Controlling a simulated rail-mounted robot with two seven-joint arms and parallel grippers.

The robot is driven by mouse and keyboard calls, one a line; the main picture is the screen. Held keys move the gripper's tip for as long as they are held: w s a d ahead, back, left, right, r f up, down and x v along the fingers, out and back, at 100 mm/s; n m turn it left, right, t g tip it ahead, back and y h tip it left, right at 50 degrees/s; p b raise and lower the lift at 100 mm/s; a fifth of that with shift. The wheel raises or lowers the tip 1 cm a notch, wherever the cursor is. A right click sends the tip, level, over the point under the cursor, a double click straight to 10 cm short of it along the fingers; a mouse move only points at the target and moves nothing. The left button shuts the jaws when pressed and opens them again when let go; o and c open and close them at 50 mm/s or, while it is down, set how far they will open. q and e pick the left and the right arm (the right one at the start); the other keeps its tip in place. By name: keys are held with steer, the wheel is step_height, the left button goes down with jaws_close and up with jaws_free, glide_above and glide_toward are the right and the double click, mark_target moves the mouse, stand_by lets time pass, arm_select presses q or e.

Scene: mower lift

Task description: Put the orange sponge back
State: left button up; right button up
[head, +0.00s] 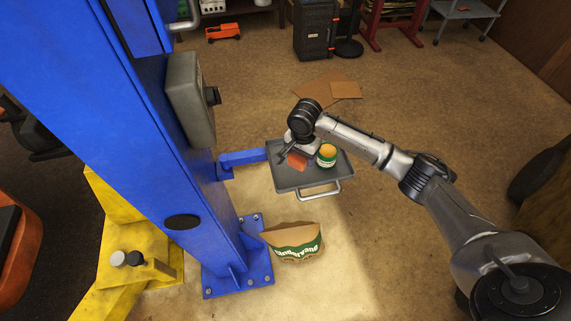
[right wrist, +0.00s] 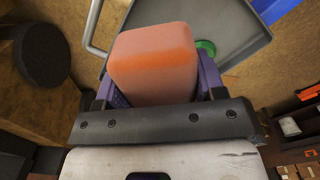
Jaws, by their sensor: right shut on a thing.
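The orange sponge (right wrist: 153,62) is a rounded block between the two purple-sided fingers of my right gripper (right wrist: 158,85). The gripper is shut on it. In the head view the sponge (head: 297,161) shows as a small orange patch over the grey tray (head: 291,182), partly hidden by my right gripper (head: 291,157). I cannot tell whether the sponge touches the tray. The tray is fixed by a blue arm to the blue post. My left gripper is not in view.
A green-and-white tub (head: 326,158) with an orange-tan top stands on the tray, right of the sponge. The blue post (head: 165,160) with a grey box (head: 190,98) rises left of the tray. A brown bag (head: 293,240) with a green label is below on the floor.

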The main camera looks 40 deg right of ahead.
steer(key=shift+w+a+f+b, duration=0.1)
steer(key=shift+w+a+f, duration=0.3)
steer(key=shift+w+f, duration=0.6)
steer(key=shift+w+a+f+b, duration=0.15)
steer(key=shift+w+a+f, duration=0.35)
steer(key=shift+f, duration=0.9)
steer(key=shift+w+a+f+b, duration=0.1)
steer(key=shift+w+a+f, duration=0.25)
steer(key=shift+w+f, duration=0.65)
steer(key=shift+s+f, duration=0.2)
steer(key=shift+s, duration=0.05)
steer(key=shift+f+p, duration=0.3)
steer(key=shift+f, duration=0.25)
steer(key=o, duration=0.8)
steer(key=shift+c, duration=0.2)
steer(key=shift+o, duration=0.7)
